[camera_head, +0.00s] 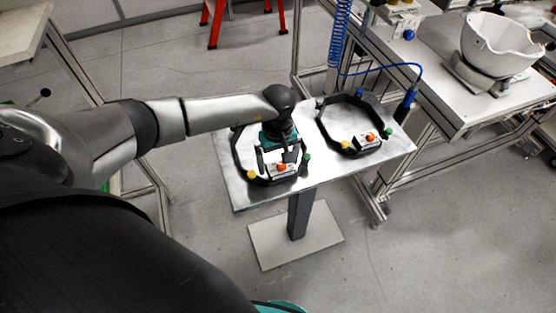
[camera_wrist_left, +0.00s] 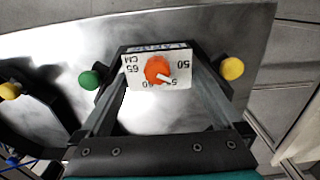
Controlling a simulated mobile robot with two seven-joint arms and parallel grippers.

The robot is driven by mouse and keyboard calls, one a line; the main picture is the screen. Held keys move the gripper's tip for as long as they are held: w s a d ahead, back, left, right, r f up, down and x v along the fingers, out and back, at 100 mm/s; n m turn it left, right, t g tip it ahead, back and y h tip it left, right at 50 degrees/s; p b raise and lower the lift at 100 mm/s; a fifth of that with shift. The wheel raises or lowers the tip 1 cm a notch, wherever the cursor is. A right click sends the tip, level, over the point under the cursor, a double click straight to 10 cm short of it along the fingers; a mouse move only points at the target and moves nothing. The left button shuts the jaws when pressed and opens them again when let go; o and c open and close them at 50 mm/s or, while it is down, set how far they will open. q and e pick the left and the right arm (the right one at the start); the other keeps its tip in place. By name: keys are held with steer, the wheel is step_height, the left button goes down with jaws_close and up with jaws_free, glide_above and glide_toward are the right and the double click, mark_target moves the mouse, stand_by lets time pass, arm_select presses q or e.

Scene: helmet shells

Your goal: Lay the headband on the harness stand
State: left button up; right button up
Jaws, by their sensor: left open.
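A black headband (camera_head: 240,155) lies on the left part of a metal-topped pedestal table (camera_head: 232,196). It has a yellow and a green knob and a white size plate with an orange dial. My left gripper (camera_head: 277,162) is over this headband, its fingers open. In the left wrist view the open fingers (camera_wrist_left: 160,78) point at the size plate (camera_wrist_left: 135,76), with the orange dial (camera_wrist_left: 158,70) between them. I cannot tell whether they touch it. A second, similar black headband (camera_head: 324,125) lies to the right on the same table. I cannot tell which thing is the harness stand. My right gripper is not in view.
A workbench (camera_head: 475,108) at the right holds a white helmet shell (camera_head: 495,45). A blue coiled hose (camera_head: 340,35) hangs behind the table, with a blue-black tool (camera_head: 405,103) beside its right side. Red legs (camera_head: 217,25) stand at the back. The front floor is clear.

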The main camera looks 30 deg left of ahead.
arm_select(q)
step_height(320, 180, up, 12)
steer(key=shift+r, duration=0.15)
stand_by(0.4)
